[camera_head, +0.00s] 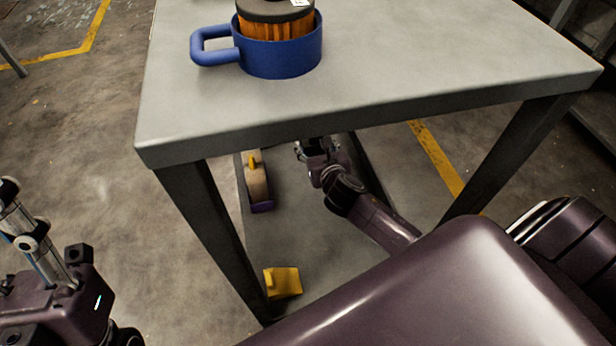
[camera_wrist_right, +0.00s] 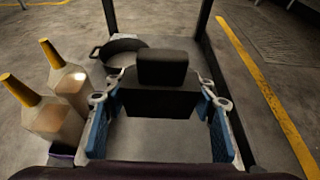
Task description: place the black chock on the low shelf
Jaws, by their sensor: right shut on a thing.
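The black chock (camera_wrist_right: 162,72) shows in the right wrist view, between the blue pads of my right gripper (camera_wrist_right: 160,112). The right gripper is shut on it. In the head view my right gripper (camera_head: 312,147) reaches under the table top, and the chock is hidden there. The low shelf (camera_head: 300,230) is the grey board between the table legs; it also shows in the right wrist view (camera_wrist_right: 165,142). The chock is over the shelf; whether it touches the shelf I cannot tell. My left gripper (camera_head: 22,225) is at the lower left, away from the table, its opening unclear.
Yellow-capped bottles (camera_wrist_right: 50,115) stand left of the right gripper. A dark round pan (camera_wrist_right: 122,50) lies beyond the chock. A yellow block (camera_head: 283,282) is at the shelf's near end. The table top (camera_head: 430,60) above holds a blue mug-like holder (camera_head: 280,57).

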